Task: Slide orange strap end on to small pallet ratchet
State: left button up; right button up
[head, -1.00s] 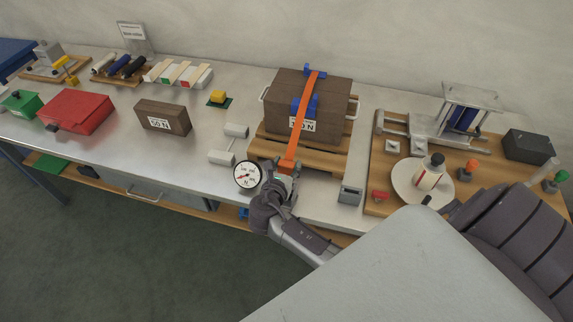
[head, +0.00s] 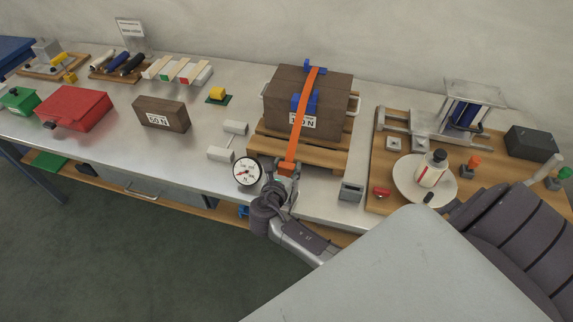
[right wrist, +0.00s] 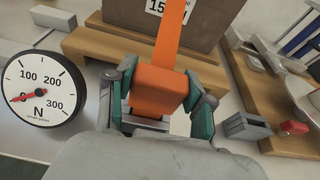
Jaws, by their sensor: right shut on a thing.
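An orange strap (head: 300,126) runs over a brown box (head: 277,100) on a small wooden pallet (head: 330,158). It passes blue parts on the box's front edge (head: 311,103) and far top edge (head: 309,65). Its thick orange end (head: 286,169) hangs at the pallet's front. My right gripper (head: 286,172) is shut on this end; in the right wrist view its fingers (right wrist: 160,93) stand on both sides of the orange block (right wrist: 157,88). A light grey part (right wrist: 145,122) shows just below the block; I cannot tell whether it is the ratchet. My left gripper is not in view.
A round newton dial (head: 246,172) stands left of my right gripper, needle near zero. A grey block (head: 350,191) sits to the right, near the table edge. A wooden board (head: 378,163) with a plate and bottle lies further right.

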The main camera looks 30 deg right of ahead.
jog(key=shift+f+b, duration=0.75)
jog(key=shift+f, duration=0.4)
jog(key=o, duration=1.3)
notch_tip(320, 180, up, 10)
jog(key=shift+r, duration=0.1)
